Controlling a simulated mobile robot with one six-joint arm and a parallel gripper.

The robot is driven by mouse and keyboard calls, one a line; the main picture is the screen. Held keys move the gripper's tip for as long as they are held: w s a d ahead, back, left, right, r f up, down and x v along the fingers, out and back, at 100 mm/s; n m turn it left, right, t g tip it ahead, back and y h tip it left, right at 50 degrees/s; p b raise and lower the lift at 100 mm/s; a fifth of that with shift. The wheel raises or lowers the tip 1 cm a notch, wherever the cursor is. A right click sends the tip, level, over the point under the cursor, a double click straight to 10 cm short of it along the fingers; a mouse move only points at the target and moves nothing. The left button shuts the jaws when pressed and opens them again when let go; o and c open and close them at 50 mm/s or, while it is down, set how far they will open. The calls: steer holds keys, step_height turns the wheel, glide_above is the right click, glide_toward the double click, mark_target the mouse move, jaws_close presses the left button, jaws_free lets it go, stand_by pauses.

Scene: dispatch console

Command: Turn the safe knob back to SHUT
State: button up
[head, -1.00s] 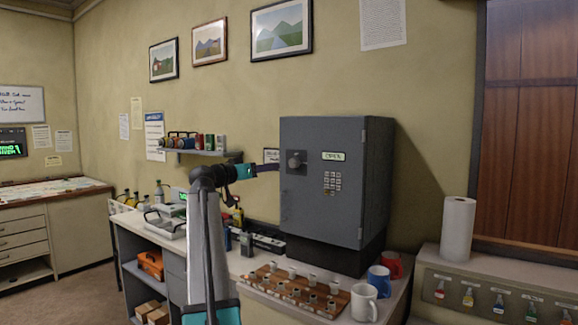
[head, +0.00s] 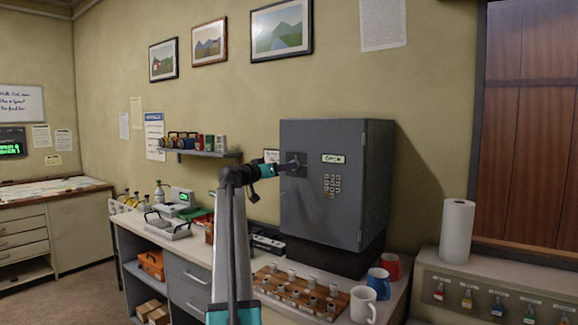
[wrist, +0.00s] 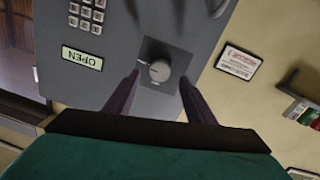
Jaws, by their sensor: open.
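The grey safe (head: 322,215) stands on the counter with its door closed against the body. Its round grey knob (wrist: 160,70) sits on a dark square plate (wrist: 166,52) in the wrist view. The small display (wrist: 82,58) beside it reads OPEN; it also shows in the head view (head: 333,159). My gripper (wrist: 158,82) is open, with one finger on either side of the knob. I cannot tell whether the fingers touch it. In the head view the fingers reach the knob plate and hide most of the knob.
A keypad (head: 333,185) is on the safe door below the display. A wooden board (head: 285,293) with several small pieces lies in front of the safe, and mugs (head: 364,302) stand to its right. A shelf (head: 208,153) with cans is on the wall at left.

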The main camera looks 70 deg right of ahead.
steer(key=shift+x, duration=1.9)
steer(key=c, duration=1)
steer(key=shift+c, duration=0.2)
